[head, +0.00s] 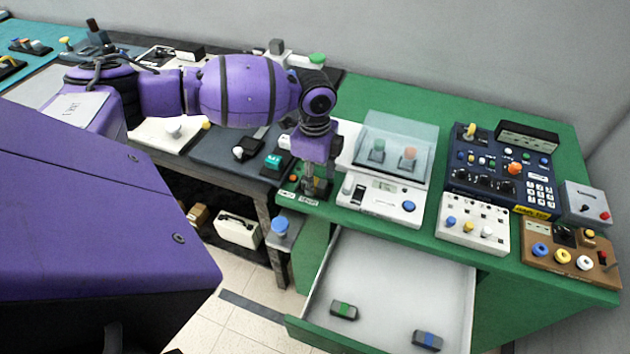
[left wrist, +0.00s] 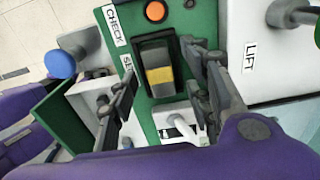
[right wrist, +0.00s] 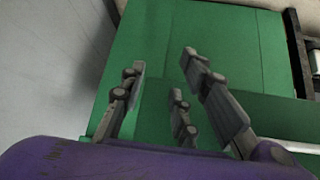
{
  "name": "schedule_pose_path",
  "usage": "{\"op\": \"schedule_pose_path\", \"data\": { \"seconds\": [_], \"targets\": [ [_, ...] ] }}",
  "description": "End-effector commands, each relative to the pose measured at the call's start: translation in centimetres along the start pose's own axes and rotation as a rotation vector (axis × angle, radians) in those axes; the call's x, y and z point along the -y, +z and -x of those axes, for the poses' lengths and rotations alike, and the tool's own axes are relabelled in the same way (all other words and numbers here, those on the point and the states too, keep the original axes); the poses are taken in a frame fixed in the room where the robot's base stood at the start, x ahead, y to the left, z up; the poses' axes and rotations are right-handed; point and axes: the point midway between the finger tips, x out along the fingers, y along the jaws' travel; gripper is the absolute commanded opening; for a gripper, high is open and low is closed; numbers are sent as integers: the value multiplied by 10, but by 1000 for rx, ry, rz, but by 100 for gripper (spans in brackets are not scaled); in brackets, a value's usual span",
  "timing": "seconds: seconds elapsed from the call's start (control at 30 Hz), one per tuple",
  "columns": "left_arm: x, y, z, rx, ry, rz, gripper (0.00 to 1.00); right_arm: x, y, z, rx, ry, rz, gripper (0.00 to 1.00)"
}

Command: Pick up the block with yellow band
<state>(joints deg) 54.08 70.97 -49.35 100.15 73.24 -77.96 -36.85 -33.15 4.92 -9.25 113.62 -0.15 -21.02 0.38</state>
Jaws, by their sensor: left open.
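The block with yellow band (left wrist: 159,76) is dark and sits in a dark slot on a green panel, between the CHECK label and the LIFT label in the left wrist view. My left gripper (left wrist: 164,68) is open, with one finger on each side of the block and none visibly closed on it. In the head view the left gripper (head: 317,187) points down at the green bench's left end and hides the block. My right gripper (right wrist: 162,62) is open and empty above a green surface, and is out of the head view.
A white scale-like device (head: 382,203) with a clear cover stands right beside the left gripper. A blue knob (left wrist: 60,65) is at left; several control boxes stand farther right.

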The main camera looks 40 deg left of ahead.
Motion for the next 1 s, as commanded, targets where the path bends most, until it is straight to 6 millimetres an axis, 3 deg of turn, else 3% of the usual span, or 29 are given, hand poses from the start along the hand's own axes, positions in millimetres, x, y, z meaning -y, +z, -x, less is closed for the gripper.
{"op": "schedule_pose_path", "data": {
  "seconds": [0.23, 0.6, 1.0],
  "targets": [
    [0, 1, -5, 1, -1, 0, 45, 2, -3, -1, -5, 0, -7, 29],
    [0, 0, -4, 1, -1, 0, 0, 2, -1, 0, -1, 1, -10, 29],
    [1, 0, 2, -1, -3, 0, 0, 1, 0, 1, 1, 1, -6, 29]
  ]
}}
